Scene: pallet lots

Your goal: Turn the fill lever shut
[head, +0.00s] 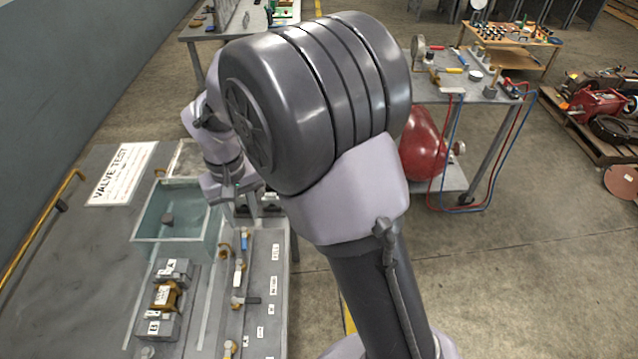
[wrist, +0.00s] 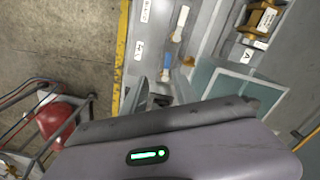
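The valve panel (head: 262,312) runs along the bench's right side, with several levers on a pipe. A blue-handled lever (head: 245,241) sits near its top, beside a small label (head: 275,252) that seems to read FILL. It lies roughly along the pipe. The blue lever also shows in the wrist view (wrist: 181,20), with a brass fitting (wrist: 188,61) near it. My gripper (head: 243,207) is just beyond the blue lever in the head view, apart from it. Its fingers look spread and empty; they also show in the wrist view (wrist: 163,92). My arm hides much of the middle.
A clear water tank (head: 150,240) stands left of the panel, close to my gripper. A clamped brass valve (head: 165,295) sits between blocks A and B. A white-handled lever (head: 239,272) and a dark lever (head: 250,300) are nearer on the panel. A red tank (head: 424,145) stands right.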

